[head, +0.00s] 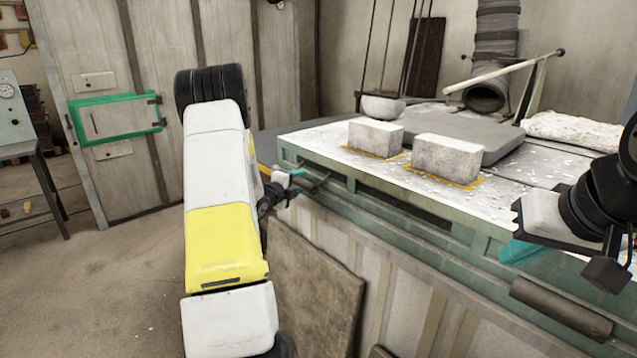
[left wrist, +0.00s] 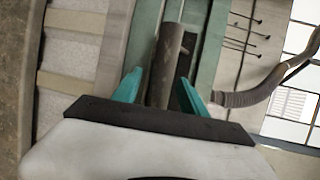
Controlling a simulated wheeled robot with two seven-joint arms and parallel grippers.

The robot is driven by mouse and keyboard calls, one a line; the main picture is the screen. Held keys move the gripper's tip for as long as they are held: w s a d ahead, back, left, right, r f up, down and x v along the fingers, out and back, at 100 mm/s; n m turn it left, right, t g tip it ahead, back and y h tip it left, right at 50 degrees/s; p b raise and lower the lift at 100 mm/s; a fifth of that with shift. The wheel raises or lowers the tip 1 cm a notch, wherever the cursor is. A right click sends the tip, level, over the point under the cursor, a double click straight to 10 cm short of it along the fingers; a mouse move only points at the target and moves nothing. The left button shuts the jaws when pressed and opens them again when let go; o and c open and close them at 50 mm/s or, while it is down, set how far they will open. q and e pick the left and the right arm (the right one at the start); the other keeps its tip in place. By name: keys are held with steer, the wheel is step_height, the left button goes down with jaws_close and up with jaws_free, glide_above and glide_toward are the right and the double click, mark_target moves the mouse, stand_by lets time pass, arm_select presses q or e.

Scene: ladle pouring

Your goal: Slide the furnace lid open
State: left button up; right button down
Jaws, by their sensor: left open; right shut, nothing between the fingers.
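A thick grey slab (head: 508,146), which looks like the furnace lid, lies flat on the green-framed furnace top (head: 335,140). A dark bar (head: 320,184) sticks out at the near left edge of the frame. My left gripper (head: 298,183) is open beside this edge, close to the bar. In the left wrist view, a grey cylinder (left wrist: 162,72) shows between the teal fingers of this gripper (left wrist: 157,88); I cannot tell whether they touch it. My right gripper (head: 512,250) is shut and empty over the front edge at the right, partly hidden by its own wrist.
Two pale blocks (head: 375,135) (head: 445,157) stand on the furnace top in front of the slab. A grey roller (head: 560,305) lies along the front side. A ladle bowl (head: 382,107) hangs behind. The floor (head: 110,285) at the left is clear.

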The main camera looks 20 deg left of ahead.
arm_select(q)
steer(key=shift+w+d+f, duration=0.1)
steer(key=shift+w, duration=0.45)
steer(key=shift+c, duration=0.2)
jaws_close()
stand_by(0.9)
